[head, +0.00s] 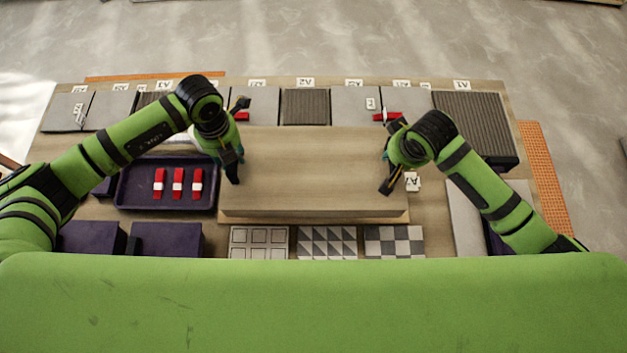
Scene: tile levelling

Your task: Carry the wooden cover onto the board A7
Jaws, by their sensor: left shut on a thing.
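The wooden cover (310,165) is a wide, flat, light-brown panel in the middle of the head view. My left gripper (235,165) is shut on its left edge. My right gripper (389,180) is at its right edge, and its arm hides whether the jaws are closed on the cover. A tag that seems to read A7 (412,181) shows just right of the cover. The board A7 itself cannot be made out, as the cover hides that part of the table. I cannot tell how high the cover is above the table.
A dark tray (125,190) with several red-and-white pieces is at the left. Patterned tiles (327,242) lie in front of the cover. Grey and ribbed boards (305,107) with tags line the back edge. Dark blocks (167,240) stand at the front left.

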